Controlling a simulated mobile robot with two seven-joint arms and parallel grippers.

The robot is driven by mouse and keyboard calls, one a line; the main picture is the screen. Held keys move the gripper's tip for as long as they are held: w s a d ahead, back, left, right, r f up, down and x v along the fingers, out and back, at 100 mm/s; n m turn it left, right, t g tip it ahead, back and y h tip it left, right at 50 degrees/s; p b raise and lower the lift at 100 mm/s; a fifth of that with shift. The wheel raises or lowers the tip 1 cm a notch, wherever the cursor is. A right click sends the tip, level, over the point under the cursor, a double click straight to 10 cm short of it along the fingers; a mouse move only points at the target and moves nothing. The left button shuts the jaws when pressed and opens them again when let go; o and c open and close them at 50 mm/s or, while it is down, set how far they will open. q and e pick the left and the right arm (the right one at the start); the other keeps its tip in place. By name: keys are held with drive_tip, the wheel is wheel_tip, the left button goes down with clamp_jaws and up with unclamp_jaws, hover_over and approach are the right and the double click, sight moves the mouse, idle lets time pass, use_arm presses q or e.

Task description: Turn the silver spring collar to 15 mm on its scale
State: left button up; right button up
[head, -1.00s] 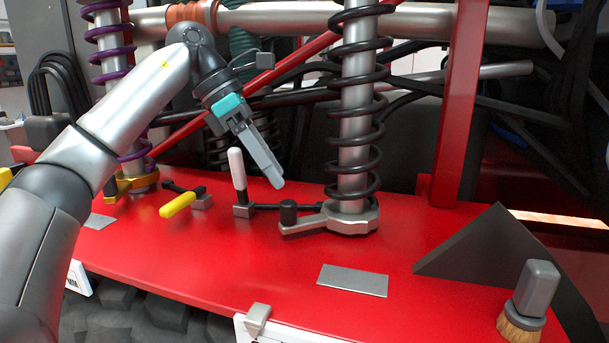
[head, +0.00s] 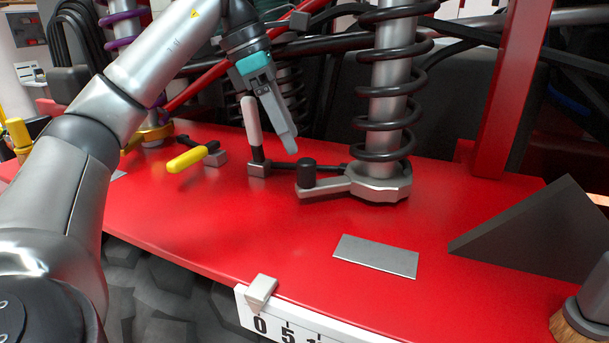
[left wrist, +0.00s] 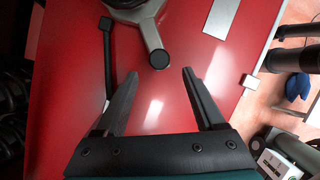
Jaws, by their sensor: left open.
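The silver spring collar (head: 380,187) sits at the foot of the black coil spring on the red deck, with a lever arm ending in a dark knob (head: 306,172) pointing left. In the left wrist view, the collar's arm (left wrist: 148,30) and knob (left wrist: 159,58) lie ahead of the fingertips, between their lines. My left gripper (head: 291,145) is above and slightly left of the knob, apart from it. Its two fingers are spread in the left wrist view (left wrist: 158,75), with nothing between them. The white scale (head: 300,328) on the front edge shows 0 and 5, with a silver pointer (head: 262,290) near 0. My right gripper is not in view.
A white-handled lever (head: 251,125) stands left of the knob, close to my gripper. A yellow-handled lever (head: 187,160) lies further left. A grey plate (head: 376,256) lies in front of the collar. A dark wedge (head: 540,235) and a brush (head: 585,310) are at right.

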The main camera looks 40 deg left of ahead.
sight(302, 160)
use_arm(q)
drive_tip(key=x, duration=0.7)
clamp_jaws()
idle(0.5)
idle(0.8)
